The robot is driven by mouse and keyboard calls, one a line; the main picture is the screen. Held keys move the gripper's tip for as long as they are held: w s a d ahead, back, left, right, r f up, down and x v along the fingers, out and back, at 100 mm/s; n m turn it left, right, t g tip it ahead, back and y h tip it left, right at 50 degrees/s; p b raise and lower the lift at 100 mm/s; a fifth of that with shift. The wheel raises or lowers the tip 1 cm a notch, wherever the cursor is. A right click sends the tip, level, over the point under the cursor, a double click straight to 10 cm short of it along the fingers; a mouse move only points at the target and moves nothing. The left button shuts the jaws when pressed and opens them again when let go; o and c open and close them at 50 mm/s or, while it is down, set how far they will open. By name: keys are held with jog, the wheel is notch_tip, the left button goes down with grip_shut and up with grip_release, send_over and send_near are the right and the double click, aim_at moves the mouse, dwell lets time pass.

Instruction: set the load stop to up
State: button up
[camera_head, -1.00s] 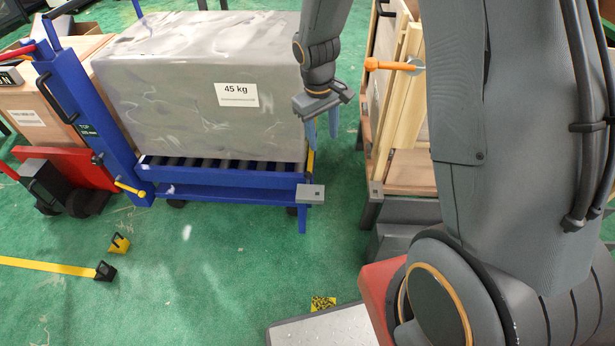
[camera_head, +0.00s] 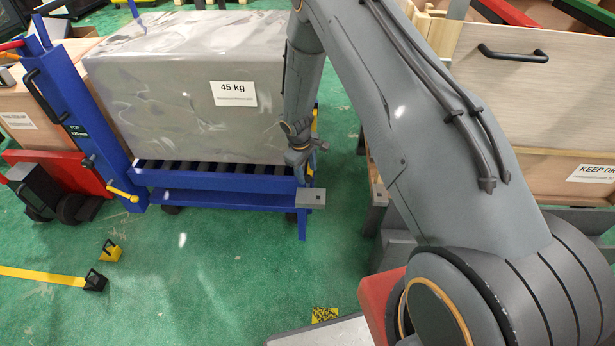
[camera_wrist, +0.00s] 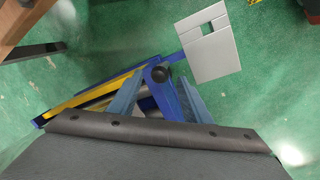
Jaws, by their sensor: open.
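A blue roller cart (camera_head: 230,180) carries a large grey wrapped load marked 45 kg (camera_head: 190,90). In the wrist view, a yellow-edged bar (camera_wrist: 95,100), which looks like the load stop, runs along the cart's end beside a blue arm with a black round knob (camera_wrist: 159,74). Whether the stop stands up or lies down is not clear. My gripper (camera_head: 300,172) is at the cart's right end, pointing down, partly hidden against the blue frame. In the wrist view my gripper (camera_wrist: 160,97) is open, its two pale blue fingers on either side of the blue arm near the knob. Contact cannot be told.
A grey plate (camera_head: 310,197) sticks out from the cart's right front corner; it also shows in the wrist view (camera_wrist: 207,45). A yellow handle (camera_head: 122,194) is at the cart's left. Wooden crates (camera_head: 540,100) stand at the right. Green floor in front is mostly clear.

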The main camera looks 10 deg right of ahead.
aim_at(308, 176)
jog(key=shift+w+d+f, duration=0.1)
jog(key=shift+f, duration=0.65)
jog(key=shift+w+d+f, duration=0.1)
jog(key=shift+f, duration=0.65)
jog(key=shift+r, duration=0.1)
grip_shut()
